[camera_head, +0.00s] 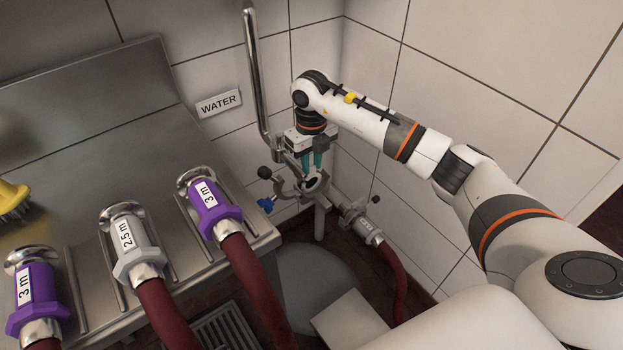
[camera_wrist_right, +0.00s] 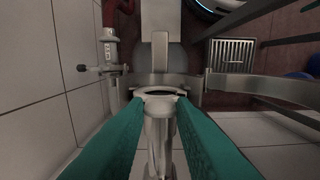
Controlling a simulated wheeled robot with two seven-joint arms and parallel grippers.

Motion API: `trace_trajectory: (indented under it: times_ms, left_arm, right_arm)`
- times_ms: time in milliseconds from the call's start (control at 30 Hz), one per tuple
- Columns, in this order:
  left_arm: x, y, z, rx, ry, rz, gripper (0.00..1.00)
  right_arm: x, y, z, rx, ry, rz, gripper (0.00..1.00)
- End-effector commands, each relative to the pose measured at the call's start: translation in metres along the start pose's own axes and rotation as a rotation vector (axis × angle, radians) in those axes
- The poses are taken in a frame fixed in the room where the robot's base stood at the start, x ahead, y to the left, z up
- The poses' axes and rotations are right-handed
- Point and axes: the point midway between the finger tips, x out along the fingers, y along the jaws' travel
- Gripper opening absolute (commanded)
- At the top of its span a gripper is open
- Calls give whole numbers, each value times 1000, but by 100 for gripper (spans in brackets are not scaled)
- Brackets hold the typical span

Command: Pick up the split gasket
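A pipe mouth with a pale metal rim (camera_wrist_right: 160,91) shows between the fingertips in the right wrist view. A dark curved band lies inside it, which may be the split gasket; a split cannot be made out. In the head view this pipe end (camera_head: 318,180) stands in the wall corner, with an open clamp around it. My right gripper (camera_head: 311,168) points down just above the pipe end. Its teal fingers (camera_wrist_right: 158,112) are apart, one on each side of the mouth, with nothing clearly held. Contact cannot be told. My left gripper is out of view.
A steel riser pipe (camera_head: 256,85) stands close left of the gripper. A hose coupling (camera_head: 362,222) hangs right of the pipe end. Purple and grey hose couplings (camera_head: 213,203) rest on the steel counter (camera_head: 110,140). Tiled walls hem in the corner.

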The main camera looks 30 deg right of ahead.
Motion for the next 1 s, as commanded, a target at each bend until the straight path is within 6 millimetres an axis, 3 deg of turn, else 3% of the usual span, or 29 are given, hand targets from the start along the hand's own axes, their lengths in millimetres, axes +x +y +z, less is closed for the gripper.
trace_trajectory:
  times_ms: [433, 800, 1000]
  left_arm:
    - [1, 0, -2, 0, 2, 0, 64]
    - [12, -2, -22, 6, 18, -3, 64]
    - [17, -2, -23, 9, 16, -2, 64]
  right_arm:
    - [-7, 0, 0, 0, 2, 1, 0]
    - [-77, 0, -1, -1, 4, 1, 0]
    - [-98, 0, 0, 0, 1, 0, 0]
